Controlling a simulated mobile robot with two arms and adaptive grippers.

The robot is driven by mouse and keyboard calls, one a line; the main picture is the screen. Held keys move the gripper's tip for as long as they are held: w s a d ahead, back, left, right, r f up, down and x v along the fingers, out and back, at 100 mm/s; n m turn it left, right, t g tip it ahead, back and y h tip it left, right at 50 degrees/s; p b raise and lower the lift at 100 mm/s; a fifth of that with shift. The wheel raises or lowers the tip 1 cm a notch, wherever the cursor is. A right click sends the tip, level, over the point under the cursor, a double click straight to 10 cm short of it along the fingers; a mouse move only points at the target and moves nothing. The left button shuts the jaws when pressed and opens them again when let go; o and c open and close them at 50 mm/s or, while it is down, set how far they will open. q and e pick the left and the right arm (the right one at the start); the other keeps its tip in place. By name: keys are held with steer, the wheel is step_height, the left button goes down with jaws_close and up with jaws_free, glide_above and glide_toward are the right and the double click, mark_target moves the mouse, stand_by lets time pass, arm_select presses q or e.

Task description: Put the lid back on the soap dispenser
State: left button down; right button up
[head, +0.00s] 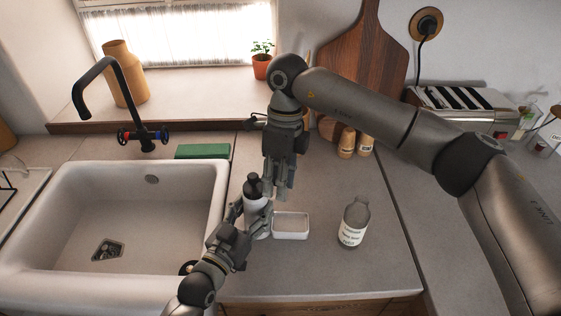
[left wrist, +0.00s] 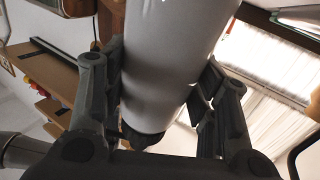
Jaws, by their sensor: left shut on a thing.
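The soap dispenser is a white bottle (head: 259,222) with a black pump lid (head: 252,187) at its top. It stands about upright on the counter between the sink and a white dish. My left gripper (head: 241,215) is shut on the white bottle, which also shows between its fingers in the left wrist view (left wrist: 172,60). A black part shows at the bottle's end there. I cannot tell whether the lid is fully seated. My right gripper (head: 277,192) points down just right of the lid. Its fingers are close together, and their opening is unclear.
The white dish (head: 291,234) sits right of the dispenser, and a labelled clear bottle (head: 354,225) stands farther right. The sink (head: 60,272) is on the left, with a green sponge (head: 203,151) behind. Small jars (head: 347,143) and a toaster (head: 462,106) stand at the back.

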arm_select(q)
steer(key=shift+r, duration=0.1)
arm_select(e)
steer(key=shift+s+f, duration=0.1)
steer(key=shift+f, duration=0.45)
jaws_close()
steer(key=m, duration=0.1)
steer(key=s+a+m, duration=0.1)
steer(key=m, duration=0.1)
steer(key=s+m, duration=0.1)
steer(key=m, duration=0.1)
steer(key=shift+s+a+t+y, duration=0.1)
steer(key=shift+a+t+y, duration=0.2)
steer(key=shift+y, duration=0.1)
steer(key=shift+c, duration=0.2)
jaws_free()
